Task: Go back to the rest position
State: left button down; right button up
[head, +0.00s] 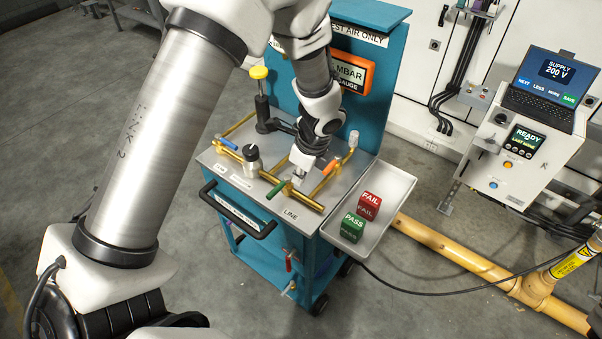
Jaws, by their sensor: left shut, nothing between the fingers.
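My left arm comes in from the upper left and reaches down over the teal test cart (265,243). My left gripper (298,178) is shut and empty, pointing down just above the brass pipework (308,201) on the cart's grey top. A green-handled valve (276,190) is close beside its fingertips; I cannot tell whether they touch. An orange handle (330,166) is to the right and a blue handle (227,143) to the left. My right gripper is not in view.
A side tray (386,190) holds a red FAIL block (369,204) and a green PASS block (352,228). A yellow-knobbed pump (260,90) and gauge (352,73) stand behind. A yellow gas pipe (450,255) and burner control cabinet (505,165) are at right. Open floor is left.

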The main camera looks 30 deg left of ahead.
pick_arm(q)
jog(key=shift+a, duration=0.15)
jog(key=shift+s+f, duration=0.1)
jog(key=shift+f, duration=0.05)
jog(key=s+d+f+n+g+h+b, duration=0.1)
jog(key=s+d+f+n, duration=0.15)
jog(key=s+f, duration=0.55)
jog(key=s+d+f+n+g+h+b, duration=0.15)
jog(key=s+f+n, duration=0.25)
jog(key=s+f, duration=0.45)
jog(key=s+d+f+n+g+h+b, duration=0.15)
jog(key=s+f+n, duration=0.35)
jog(key=s, duration=0.6)
jog(key=w+n+t, duration=0.1)
jog(key=n, duration=0.1)
jog(key=w+n+t+y, duration=0.1)
jog(key=n, duration=0.1)
jog(key=w+a+n+t+p, duration=0.1)
jog(key=w+n+t, duration=0.1)
jog(key=shift+w+f+n, duration=0.1)
jog(key=shift+f+n, duration=0.05)
jog(key=shift+n, duration=0.2)
